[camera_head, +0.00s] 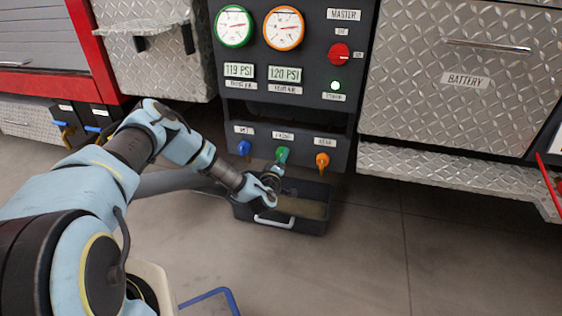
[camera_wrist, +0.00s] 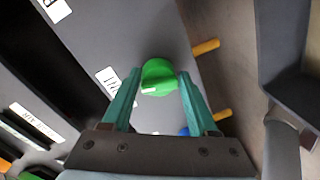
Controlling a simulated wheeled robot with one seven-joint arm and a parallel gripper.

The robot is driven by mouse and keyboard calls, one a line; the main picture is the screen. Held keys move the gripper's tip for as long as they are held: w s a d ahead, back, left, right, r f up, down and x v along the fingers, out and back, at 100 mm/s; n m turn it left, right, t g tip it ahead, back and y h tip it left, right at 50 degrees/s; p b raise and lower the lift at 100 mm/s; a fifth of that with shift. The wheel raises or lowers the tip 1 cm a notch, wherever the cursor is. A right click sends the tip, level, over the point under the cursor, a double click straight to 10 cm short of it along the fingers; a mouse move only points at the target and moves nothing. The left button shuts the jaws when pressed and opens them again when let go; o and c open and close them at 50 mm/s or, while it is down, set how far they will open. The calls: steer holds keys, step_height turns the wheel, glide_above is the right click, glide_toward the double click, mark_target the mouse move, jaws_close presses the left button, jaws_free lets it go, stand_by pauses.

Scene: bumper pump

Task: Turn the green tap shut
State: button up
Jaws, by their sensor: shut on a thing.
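The green tap (camera_head: 282,155) is the middle one of three taps on the lower dark panel. In the wrist view the green tap (camera_wrist: 159,76) sits between the two teal fingers of my gripper (camera_wrist: 157,92), with a small white mark on its face. The fingers are shut on the tap from both sides. In the head view my gripper (camera_head: 279,164) is at the tap, and my wrist hides part of the space below it.
A blue tap (camera_head: 244,148) is left of the green one and an orange tap (camera_head: 322,160) right. A black tray (camera_head: 318,212) with a light handle stands on the floor below. Gauges (camera_head: 284,28) and a red master switch (camera_head: 339,54) are above. The floor at right is clear.

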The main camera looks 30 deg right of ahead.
steer(key=shift+s+d+r+n+b, duration=0.1)
steer(key=shift+n+b, duration=0.1)
steer(key=shift+n, duration=0.4)
steer(key=shift+s+d+r+n+b, duration=0.1)
steer(key=shift+n+b, duration=0.05)
steer(key=shift+n, duration=0.75)
steer(key=o, duration=1.3)
steer(key=shift+w+a, duration=0.1)
steer(key=p+v, duration=0.2)
steer(key=v, duration=0.8)
steer(key=shift+s+a, duration=0.2)
steer(key=shift+a, duration=0.15)
